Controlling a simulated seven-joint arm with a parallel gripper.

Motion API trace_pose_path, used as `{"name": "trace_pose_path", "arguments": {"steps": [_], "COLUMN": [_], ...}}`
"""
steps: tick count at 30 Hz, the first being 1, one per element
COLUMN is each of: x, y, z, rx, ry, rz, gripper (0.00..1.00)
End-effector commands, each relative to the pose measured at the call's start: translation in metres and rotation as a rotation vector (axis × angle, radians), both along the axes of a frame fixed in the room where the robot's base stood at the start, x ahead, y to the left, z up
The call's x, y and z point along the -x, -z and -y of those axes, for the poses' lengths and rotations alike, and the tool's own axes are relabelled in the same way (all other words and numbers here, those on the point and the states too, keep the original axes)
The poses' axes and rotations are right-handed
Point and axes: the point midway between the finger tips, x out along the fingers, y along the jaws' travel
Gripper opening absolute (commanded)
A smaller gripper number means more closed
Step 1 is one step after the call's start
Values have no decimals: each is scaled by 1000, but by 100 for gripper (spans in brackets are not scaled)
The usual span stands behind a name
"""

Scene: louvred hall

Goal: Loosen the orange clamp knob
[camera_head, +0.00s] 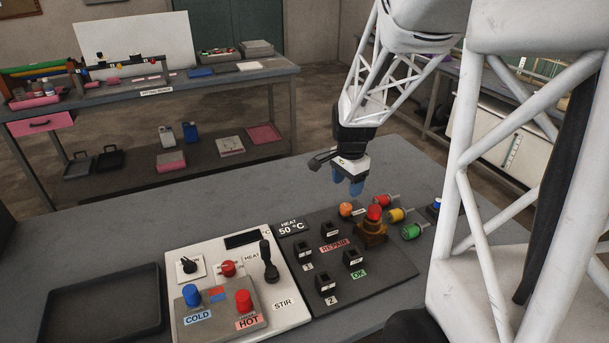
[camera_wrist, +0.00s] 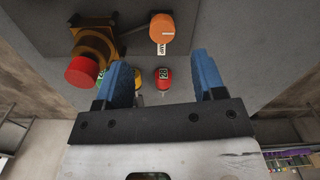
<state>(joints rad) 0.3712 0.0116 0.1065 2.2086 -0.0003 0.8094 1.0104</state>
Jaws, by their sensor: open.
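The orange clamp knob (camera_head: 346,209) stands at the back of the dark grey panel (camera_head: 390,280), beside a brown fixture. In the wrist view the knob (camera_wrist: 166,28) is a round orange cap with a white tag, ahead of the gap between my fingers and not between them. My gripper (camera_head: 349,187) has blue fingers and hangs above and just behind the knob, apart from it. In the wrist view my gripper (camera_wrist: 162,76) is open and empty.
The brown fixture (camera_head: 371,230) with a red top is close right of the knob. Red (camera_head: 386,200), yellow (camera_head: 402,215) and green (camera_head: 412,231) cylinders lie beyond it. Black holders stand on the panel. A control board (camera_head: 190,328) and an empty black tray (camera_head: 70,337) are left.

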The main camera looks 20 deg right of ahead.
Motion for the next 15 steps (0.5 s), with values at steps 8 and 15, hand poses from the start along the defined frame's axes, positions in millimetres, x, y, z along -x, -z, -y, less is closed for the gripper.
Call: {"name": "trace_pose_path", "arguments": {"steps": [8, 15], "x": [-4, -4], "y": [6, 6], "z": [7, 7], "rx": [-2, -2], "ry": [34, 33], "rz": [-5, -5], "gripper": [63, 63]}}
